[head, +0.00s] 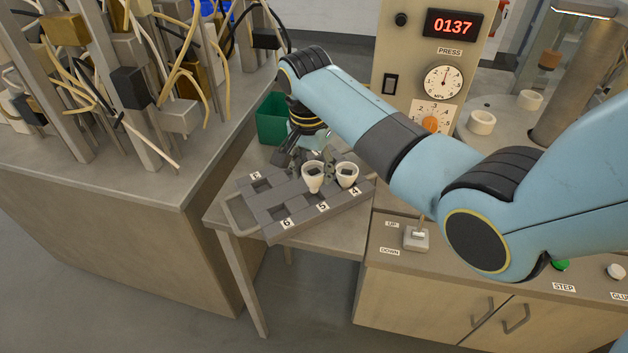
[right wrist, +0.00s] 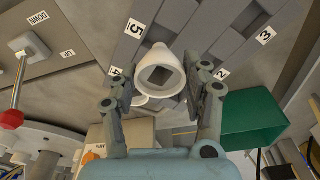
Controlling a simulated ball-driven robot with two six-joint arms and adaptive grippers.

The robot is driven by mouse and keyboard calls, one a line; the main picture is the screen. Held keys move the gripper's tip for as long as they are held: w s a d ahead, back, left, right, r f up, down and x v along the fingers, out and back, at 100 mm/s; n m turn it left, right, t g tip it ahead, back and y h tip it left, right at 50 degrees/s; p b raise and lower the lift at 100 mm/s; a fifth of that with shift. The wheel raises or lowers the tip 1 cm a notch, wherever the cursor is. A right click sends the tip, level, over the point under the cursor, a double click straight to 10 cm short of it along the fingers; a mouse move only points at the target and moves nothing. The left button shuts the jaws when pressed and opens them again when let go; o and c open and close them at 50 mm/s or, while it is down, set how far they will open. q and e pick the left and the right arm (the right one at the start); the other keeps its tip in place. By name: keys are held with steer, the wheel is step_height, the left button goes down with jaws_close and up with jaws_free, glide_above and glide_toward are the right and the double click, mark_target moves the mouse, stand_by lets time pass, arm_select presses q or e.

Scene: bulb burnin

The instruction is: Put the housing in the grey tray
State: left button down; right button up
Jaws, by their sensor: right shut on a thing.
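The grey tray (head: 275,205) lies on a small table, with numbered labels along its edges and several square recesses. My right gripper (head: 314,165) reaches down over it from behind, shut on a white cup-shaped housing (head: 313,175). In the right wrist view this housing (right wrist: 162,72) is between the fingers (right wrist: 160,85), upright, with a dark square opening. Its narrow lower end shows above the tray near label 5; I cannot tell whether it touches. A second white housing (head: 347,174) stands beside it near label 4, partly hidden in the right wrist view. My left gripper is out of view.
A green bin (head: 271,120) stands behind the tray. A bench with posts and cables (head: 120,90) is at left. A panel with gauges and a 0137 display (head: 453,26) is behind. A lever switch (head: 416,237) sits at front right. White rings (head: 481,122) lie beyond my arm.

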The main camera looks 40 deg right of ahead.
mark_target(314, 183)
step_height(314, 183, down, 4)
steer(key=shift+s+r, duration=0.1)
steer(key=shift+r, duration=0.15)
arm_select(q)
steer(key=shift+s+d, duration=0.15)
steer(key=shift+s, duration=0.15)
arm_select(e)
steer(key=shift+f, duration=0.15)
steer(key=o, duration=1)
steer(key=shift+f, duration=0.1)
steer(key=r, duration=0.4)
steer(key=a+r, duration=0.1)
steer(key=r, duration=0.7)
steer(key=shift+s+a+r, duration=0.1)
steer(key=shift+s+a, duration=0.1)
steer(key=shift+s, duration=0.1)
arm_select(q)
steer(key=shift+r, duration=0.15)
